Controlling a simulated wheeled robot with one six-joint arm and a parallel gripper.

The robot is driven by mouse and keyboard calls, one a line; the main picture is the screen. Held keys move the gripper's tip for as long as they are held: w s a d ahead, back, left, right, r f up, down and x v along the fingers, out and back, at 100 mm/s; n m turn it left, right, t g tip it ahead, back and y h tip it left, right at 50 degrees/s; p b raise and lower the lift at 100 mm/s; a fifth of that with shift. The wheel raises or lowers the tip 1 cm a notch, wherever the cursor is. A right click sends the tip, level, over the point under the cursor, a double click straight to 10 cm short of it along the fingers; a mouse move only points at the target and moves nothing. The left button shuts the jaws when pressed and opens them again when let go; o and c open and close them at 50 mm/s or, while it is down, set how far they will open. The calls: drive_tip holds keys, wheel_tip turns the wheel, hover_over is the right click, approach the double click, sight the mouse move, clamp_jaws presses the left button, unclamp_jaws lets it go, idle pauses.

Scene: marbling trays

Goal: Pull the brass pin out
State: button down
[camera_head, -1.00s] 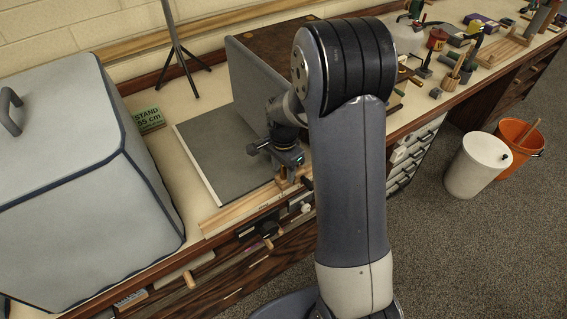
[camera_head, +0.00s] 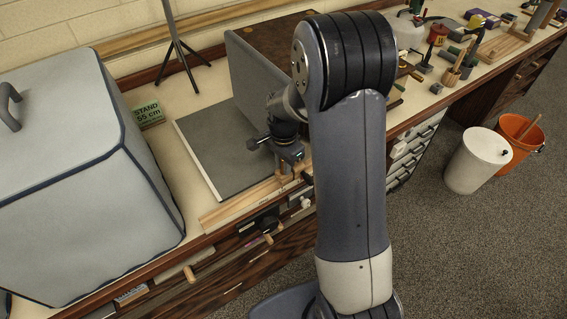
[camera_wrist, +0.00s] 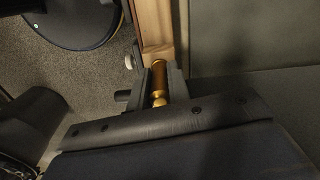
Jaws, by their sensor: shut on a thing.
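The brass pin (camera_wrist: 158,78) shows in the wrist view as a shiny gold cylinder with a rounded end, between my two jaws. My gripper (camera_wrist: 158,84) is shut on it, one finger along each side. The pin is in line with a pale wooden rail (camera_wrist: 155,25). Whether it still sits in the wood I cannot tell. In the head view my gripper (camera_head: 291,172) is low over the bench's front edge, at the right end of the wooden rail (camera_head: 240,204). The pin is too small to make out there.
A grey board (camera_head: 215,155) lies behind the rail. A large grey covered box (camera_head: 80,180) stands at the left, a tripod stand (camera_head: 178,45) behind. Tools crowd the bench at the right. A white bin (camera_head: 472,165) and an orange bucket (camera_head: 520,135) stand on the floor.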

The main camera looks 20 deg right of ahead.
drive_tip(key=shift+r+p, duration=0.3)
drive_tip(key=shift+r, duration=0.2)
idle(0.7)
drive_tip(key=shift+r+p, duration=1.2)
drive_tip(key=shift+r, duration=0.55)
drive_tip(key=shift+f, duration=0.1)
